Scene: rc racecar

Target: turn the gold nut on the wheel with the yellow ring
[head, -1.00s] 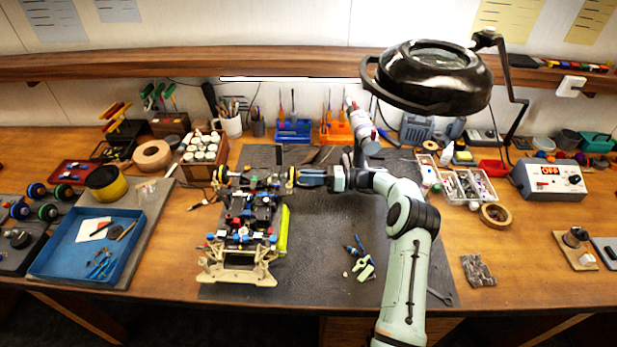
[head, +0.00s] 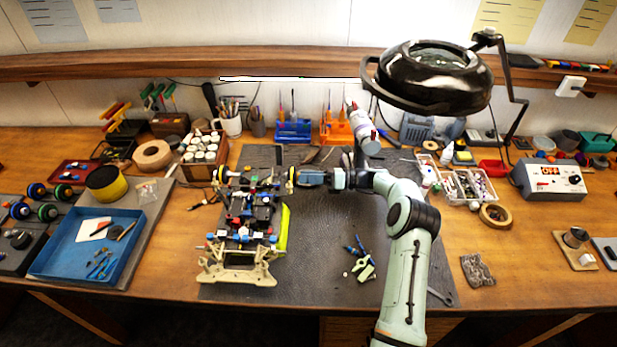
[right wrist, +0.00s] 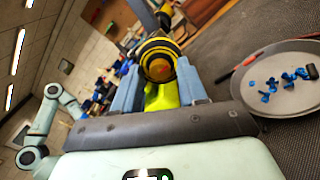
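The car chassis (head: 250,225) sits on the dark mat, its cream end toward me. The wheel with the yellow ring (head: 291,176) is at its far right corner. In the right wrist view the wheel (right wrist: 157,52) faces me, black with yellow rings. A small reddish-gold spot at its centre (right wrist: 160,69) looks like the nut, though it is blurred. My right gripper (head: 302,178) points left at the wheel, also in the right wrist view (right wrist: 158,75). Its blue fingers are apart, one on each side of the wheel; contact cannot be told. My left gripper is not in view.
A yellow-green strip (head: 283,228) lines the chassis' right side. Loose blue and cream parts (head: 361,262) lie on the mat (head: 330,270). A magnifier lamp (head: 430,80) hangs behind my right arm. A blue tray (head: 75,262) stands at the left.

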